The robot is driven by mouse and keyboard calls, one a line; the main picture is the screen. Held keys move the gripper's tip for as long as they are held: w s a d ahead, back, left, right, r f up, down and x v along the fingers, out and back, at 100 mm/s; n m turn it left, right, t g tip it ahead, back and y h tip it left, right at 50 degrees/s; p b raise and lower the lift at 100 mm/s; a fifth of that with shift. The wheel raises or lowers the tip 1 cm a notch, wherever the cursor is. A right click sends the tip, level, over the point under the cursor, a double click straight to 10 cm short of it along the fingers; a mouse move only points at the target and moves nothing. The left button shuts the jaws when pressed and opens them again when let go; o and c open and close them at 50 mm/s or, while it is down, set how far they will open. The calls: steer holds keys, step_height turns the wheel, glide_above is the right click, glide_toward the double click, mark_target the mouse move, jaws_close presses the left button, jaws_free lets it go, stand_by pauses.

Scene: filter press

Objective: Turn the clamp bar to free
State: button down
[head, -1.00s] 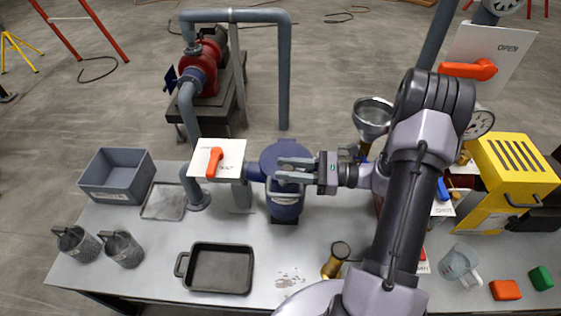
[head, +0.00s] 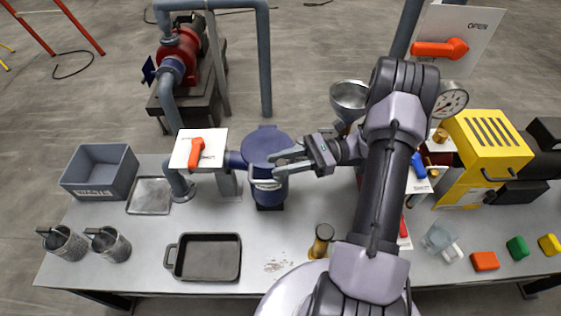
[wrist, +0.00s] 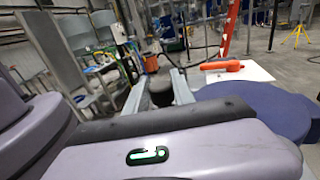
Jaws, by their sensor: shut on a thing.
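The blue filter vessel (head: 267,143) with its round lid stands on the bench, left of my arm. My gripper (head: 273,165) reaches in from the right at the lid's front right edge, with its fingers pointing left and slightly down. In the wrist view, the fingers (wrist: 156,95) are closed about a dark, knob-like piece (wrist: 160,90), which appears to be part of the clamp bar. The blue lid (wrist: 255,102) lies just to the right there. The rest of the bar is hidden by my gripper, so its angle cannot be told.
An orange valve handle (head: 195,152) on a white plate (head: 213,146) stands left of the vessel. A metal funnel (head: 348,97) is behind my arm, and a yellow machine (head: 486,140) stands right.

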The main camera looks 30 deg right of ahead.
steer(key=c, duration=1.1)
jaws_free()
steer(key=shift+o, duration=0.2)
steer(key=shift+r, duration=0.4)
step_height(320, 180, up, 4)
steer(key=p, duration=0.2)
steer(key=shift+s+f+p, duration=0.1)
steer(key=shift+f+p, duration=0.05)
steer(key=shift+p, duration=0.2)
steer(key=s+a+p, duration=0.1)
steer(key=s+a, duration=0.1)
steer(key=s, duration=0.5)
steer(key=s+a+p, duration=0.2)
steer(key=s, duration=0.6)
steer(key=shift+a+r, duration=0.3)
steer(key=shift+s, duration=0.1)
